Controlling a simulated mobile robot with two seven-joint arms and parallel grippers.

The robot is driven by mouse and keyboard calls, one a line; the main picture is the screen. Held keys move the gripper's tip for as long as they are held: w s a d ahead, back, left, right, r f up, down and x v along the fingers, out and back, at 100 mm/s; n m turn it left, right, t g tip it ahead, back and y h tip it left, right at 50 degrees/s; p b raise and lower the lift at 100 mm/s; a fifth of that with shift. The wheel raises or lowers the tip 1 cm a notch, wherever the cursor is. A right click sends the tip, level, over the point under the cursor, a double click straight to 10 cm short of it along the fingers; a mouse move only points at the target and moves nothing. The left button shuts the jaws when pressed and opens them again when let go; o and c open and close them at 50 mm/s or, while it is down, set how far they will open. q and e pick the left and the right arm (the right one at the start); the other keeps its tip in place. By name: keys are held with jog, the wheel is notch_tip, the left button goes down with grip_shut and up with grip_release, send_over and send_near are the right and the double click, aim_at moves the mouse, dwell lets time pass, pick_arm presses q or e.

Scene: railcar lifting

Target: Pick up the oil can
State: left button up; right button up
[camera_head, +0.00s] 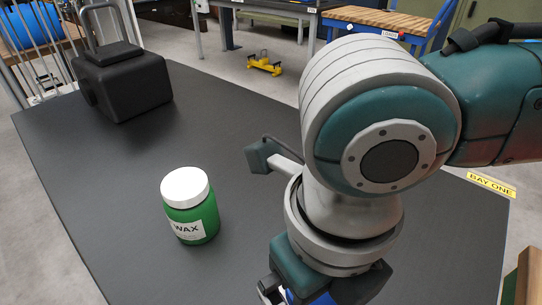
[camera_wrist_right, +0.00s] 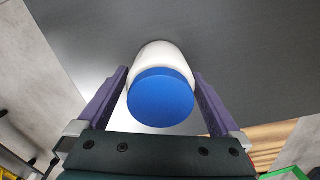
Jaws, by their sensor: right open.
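In the right wrist view a white container with a round blue lid (camera_wrist_right: 161,98) stands between the two purple fingers of my right gripper (camera_wrist_right: 160,80). The fingers are open, one on each side of it; whether they touch it I cannot tell. Its label is not visible, so I cannot tell whether it is the oil can. In the head view my right arm hides most of this container at the bottom edge. A green jar with a white lid, marked WAX (camera_head: 191,208), stands upright on the table, left of my right arm. My left gripper is not in view.
A black block-shaped object with a loop handle (camera_head: 121,82) stands at the table's far left corner. The dark table (camera_head: 100,190) is clear between it and the jar. A yellow BAY ONE label (camera_head: 491,185) marks the right edge. A yellow item (camera_head: 264,63) lies on the floor beyond.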

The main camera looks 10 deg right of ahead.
jog(key=shift+f, duration=0.3)
jog(key=c, duration=1.4)
jog(key=shift+r, duration=0.1)
jog(key=shift+c, duration=0.6)
jog(key=shift+r, duration=0.1)
